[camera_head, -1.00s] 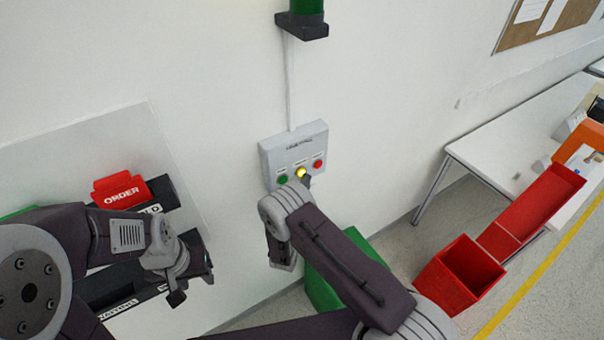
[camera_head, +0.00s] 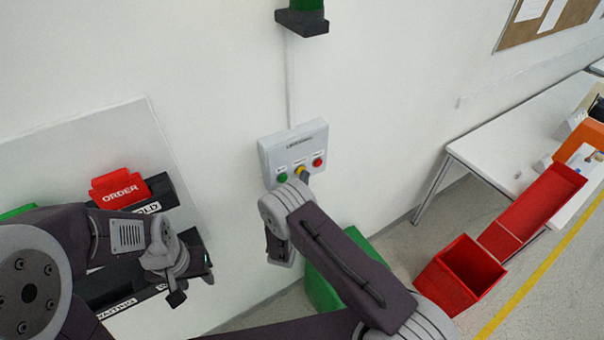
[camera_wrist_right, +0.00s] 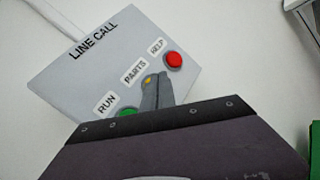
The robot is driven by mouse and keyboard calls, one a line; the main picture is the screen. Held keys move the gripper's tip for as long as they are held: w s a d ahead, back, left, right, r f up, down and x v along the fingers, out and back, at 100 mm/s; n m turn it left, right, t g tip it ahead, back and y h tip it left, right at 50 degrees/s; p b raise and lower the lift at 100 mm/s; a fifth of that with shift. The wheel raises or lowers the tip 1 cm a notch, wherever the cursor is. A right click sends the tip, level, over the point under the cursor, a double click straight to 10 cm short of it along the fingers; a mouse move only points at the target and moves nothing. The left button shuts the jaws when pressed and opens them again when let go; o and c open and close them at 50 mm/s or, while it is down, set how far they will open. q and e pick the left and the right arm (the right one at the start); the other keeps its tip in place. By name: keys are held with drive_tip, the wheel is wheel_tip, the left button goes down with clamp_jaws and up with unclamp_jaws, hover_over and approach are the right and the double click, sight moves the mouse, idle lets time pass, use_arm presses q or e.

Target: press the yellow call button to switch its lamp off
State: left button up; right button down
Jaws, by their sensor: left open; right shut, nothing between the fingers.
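The yellow button (camera_head: 300,170) sits between a green and a red button on the grey call box (camera_head: 293,148) on the wall. In the right wrist view the yellow button (camera_wrist_right: 147,81) is labelled PARTS and is partly hidden by my fingertips. It looks dull, with no glow. My right gripper (camera_head: 305,178) is shut and empty; its tips (camera_wrist_right: 153,88) are at the yellow button, and I cannot tell whether they touch it. My left gripper (camera_head: 193,289) is open and empty at the lower left, away from the box.
The green button (camera_wrist_right: 127,112), labelled RUN, and the red button (camera_wrist_right: 173,60), labelled HELP, lie close on either side. A board with a red ORDER card (camera_head: 120,189) is at the left. A red bin (camera_head: 462,275) and white table (camera_head: 500,135) are at the right.

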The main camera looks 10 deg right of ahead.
drive_tip(key=shift+s, duration=0.1)
drive_tip(key=s+d+p, duration=0.2)
drive_tip(key=s, duration=0.4)
drive_tip(key=shift+d, duration=0.2)
idle(0.5)
drive_tip(key=shift+f, duration=0.1)
